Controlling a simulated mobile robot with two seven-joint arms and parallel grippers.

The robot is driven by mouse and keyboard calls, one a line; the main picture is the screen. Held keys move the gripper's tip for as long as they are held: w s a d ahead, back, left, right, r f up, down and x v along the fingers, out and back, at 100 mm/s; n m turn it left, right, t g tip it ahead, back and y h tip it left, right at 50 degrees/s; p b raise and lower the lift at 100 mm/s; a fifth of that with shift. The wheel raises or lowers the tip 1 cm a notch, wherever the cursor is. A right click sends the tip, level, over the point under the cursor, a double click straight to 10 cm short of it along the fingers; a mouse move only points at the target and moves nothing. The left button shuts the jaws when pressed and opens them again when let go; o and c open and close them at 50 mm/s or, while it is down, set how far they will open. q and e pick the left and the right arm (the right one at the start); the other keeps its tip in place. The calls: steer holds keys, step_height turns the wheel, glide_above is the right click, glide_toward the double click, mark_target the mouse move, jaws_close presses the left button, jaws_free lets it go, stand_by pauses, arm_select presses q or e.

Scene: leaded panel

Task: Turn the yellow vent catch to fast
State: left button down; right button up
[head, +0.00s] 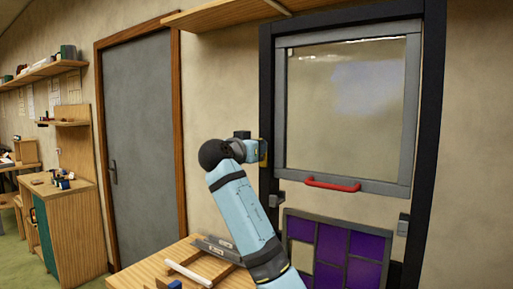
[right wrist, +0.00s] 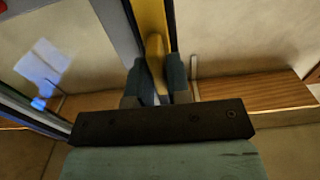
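The yellow vent catch (right wrist: 155,48) shows in the right wrist view as a rounded lever on a yellow strip. It points down between the two fingers of my right gripper (right wrist: 157,80), which look closed on its sides. The tip of the catch is hidden low between the fingers. In the head view my right gripper (head: 258,149) is at the left post of the dark frame, and only a sliver of yellow (head: 263,147) shows there. My left gripper is not in view.
A grey-framed glass sash (head: 345,105) with a red handle (head: 333,184) fills the dark frame's upper part. A purple leaded panel (head: 335,243) stands below. A wooden bench (head: 150,276) with flat tools lies below my arm. A grey door (head: 146,140) is further left.

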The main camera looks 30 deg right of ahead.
jaws_close()
